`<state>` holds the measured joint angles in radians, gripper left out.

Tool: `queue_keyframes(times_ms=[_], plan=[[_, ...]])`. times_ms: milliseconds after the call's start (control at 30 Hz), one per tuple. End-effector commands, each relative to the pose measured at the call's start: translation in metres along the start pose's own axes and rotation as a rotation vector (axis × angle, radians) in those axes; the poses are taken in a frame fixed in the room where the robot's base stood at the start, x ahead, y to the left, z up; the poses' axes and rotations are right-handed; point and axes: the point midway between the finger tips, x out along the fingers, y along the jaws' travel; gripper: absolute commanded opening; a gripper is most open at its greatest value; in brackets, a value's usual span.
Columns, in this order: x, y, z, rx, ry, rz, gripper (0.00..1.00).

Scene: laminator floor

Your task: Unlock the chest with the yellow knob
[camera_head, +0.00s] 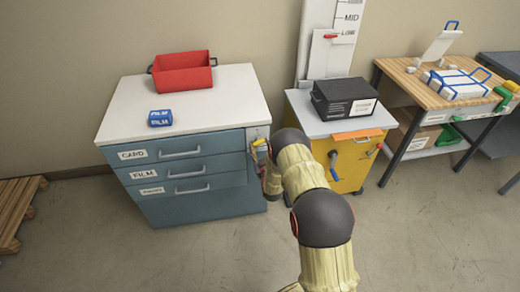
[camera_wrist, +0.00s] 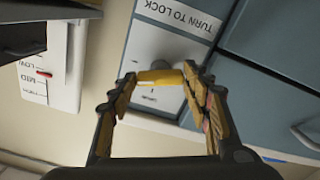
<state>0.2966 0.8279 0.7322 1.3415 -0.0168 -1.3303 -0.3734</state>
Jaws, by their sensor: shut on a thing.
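The chest (camera_head: 220,185) is a blue-grey drawer unit with a white top and drawers labelled CARD and FILM. The yellow knob (camera_head: 258,142) sits on a light plate at its upper right front corner. In the wrist view the yellow knob (camera_wrist: 160,77) lies between my fingertips, below a plate (camera_wrist: 172,20) reading TURN TO LOCK. My gripper (camera_wrist: 160,80) is shut on the yellow knob, with a fingertip at each end of it. In the head view my arm partly hides the gripper. The drawers look closed.
A red bin (camera_head: 183,72) and a blue FILM box (camera_head: 160,118) stand on the chest. A yellow cabinet (camera_head: 350,165) with a black box (camera_head: 344,97) on top stands close at the right. A wooden table (camera_head: 425,92) is farther right, a pallet (camera_head: 15,205) at left. Floor in front is clear.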

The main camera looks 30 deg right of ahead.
Motion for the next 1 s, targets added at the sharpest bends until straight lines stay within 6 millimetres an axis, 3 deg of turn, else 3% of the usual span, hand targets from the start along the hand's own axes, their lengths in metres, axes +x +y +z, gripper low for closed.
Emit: queue_keyframes(times_ms=[1000], plan=[[0.0006, -0.0009, 0.0001, -0.945, 0.003, 0.001, 0.23]])
